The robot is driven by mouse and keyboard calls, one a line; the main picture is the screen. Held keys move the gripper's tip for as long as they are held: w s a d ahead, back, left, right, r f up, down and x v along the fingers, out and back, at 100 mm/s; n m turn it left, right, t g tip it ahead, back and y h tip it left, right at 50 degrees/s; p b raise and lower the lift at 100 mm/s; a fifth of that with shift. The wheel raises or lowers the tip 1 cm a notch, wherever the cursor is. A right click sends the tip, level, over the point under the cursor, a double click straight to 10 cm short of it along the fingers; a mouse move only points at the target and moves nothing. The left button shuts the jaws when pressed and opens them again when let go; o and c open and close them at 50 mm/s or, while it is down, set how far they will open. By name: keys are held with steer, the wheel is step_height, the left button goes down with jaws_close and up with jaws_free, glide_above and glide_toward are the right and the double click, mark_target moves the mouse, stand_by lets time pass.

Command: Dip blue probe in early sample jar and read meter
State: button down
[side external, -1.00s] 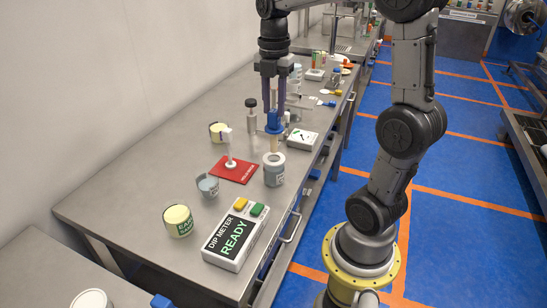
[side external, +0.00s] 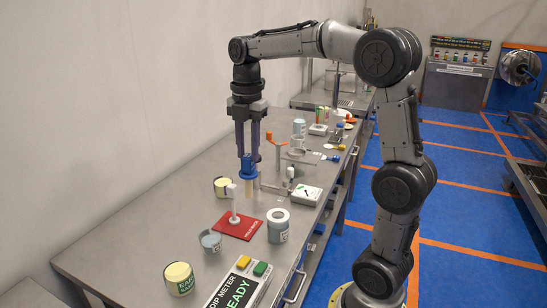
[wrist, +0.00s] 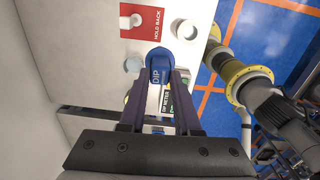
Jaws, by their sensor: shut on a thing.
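My gripper (side external: 248,158) is shut on the blue probe (side external: 248,172) and holds it upright in the air, its tan shaft pointing down. The probe's blue head, marked DIP, also shows between the fingers in the wrist view (wrist: 160,68). The early sample jar (side external: 179,279), with a pale yellow top and green label, stands at the front left of the bench, well apart from the probe. The dip meter (side external: 237,285) is right of that jar; its green display text is partly cut off by the frame, with "EADY" visible.
A red HOLD BACK mat (side external: 237,226) with a white upright piece lies near the probe. A white-rimmed jar (side external: 278,226), a grey cup (side external: 210,241) and another yellow-topped jar (side external: 221,187) stand around it. A white device (side external: 306,195) is behind. The left bench is clear.

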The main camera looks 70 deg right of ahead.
steer(key=w+a+f+n, duration=0.1)
steer(key=w+a+n, duration=0.25)
steer(key=a, duration=0.75)
steer(key=w+a+f+n, duration=0.15)
steer(key=w+a, duration=0.25)
steer(key=a, duration=0.6)
step_height(320, 180, down, 10)
steer(key=shift+a+f+n, duration=0.2)
steer(key=shift+n, duration=0.1)
steer(key=shift+w, duration=0.1)
stand_by(2.4)
step_height(320, 180, up, 11)
stand_by(1.2)
stand_by(1.0)
